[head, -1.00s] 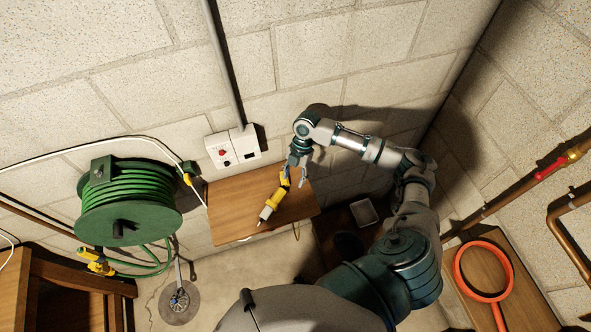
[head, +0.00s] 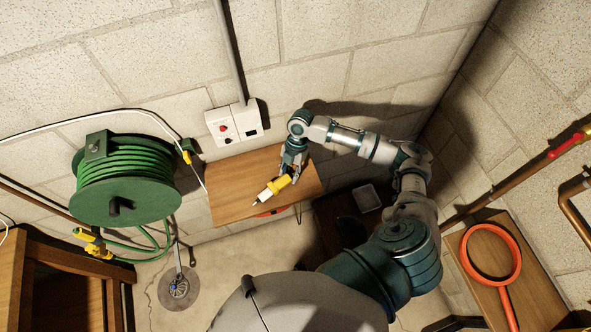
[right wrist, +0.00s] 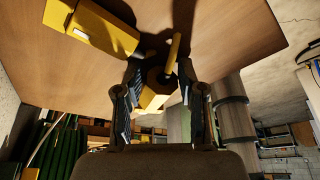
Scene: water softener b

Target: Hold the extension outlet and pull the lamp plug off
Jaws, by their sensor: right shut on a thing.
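My right gripper (head: 292,162) is above the small wooden table below the wall socket, shut on a yellow-and-cream piece (head: 268,192) with a dark tip. It looks like a hand lamp, but I cannot be sure. In the right wrist view a yellow part (right wrist: 154,97) sits between the two fingers. A larger yellow block (right wrist: 92,24) shows at upper left there; I cannot tell whether it is joined on. Yellow connectors (head: 93,243) hang at the green cable reel, and a yellow plug piece (head: 187,157) is at its right. My left gripper is out of view.
The green reel (head: 125,190) is at the left by the wall. A wooden table (head: 235,180) stands under the white wall socket (head: 233,122). An orange ring tool (head: 490,256) lies on a wooden surface at right, near copper pipes (head: 500,188).

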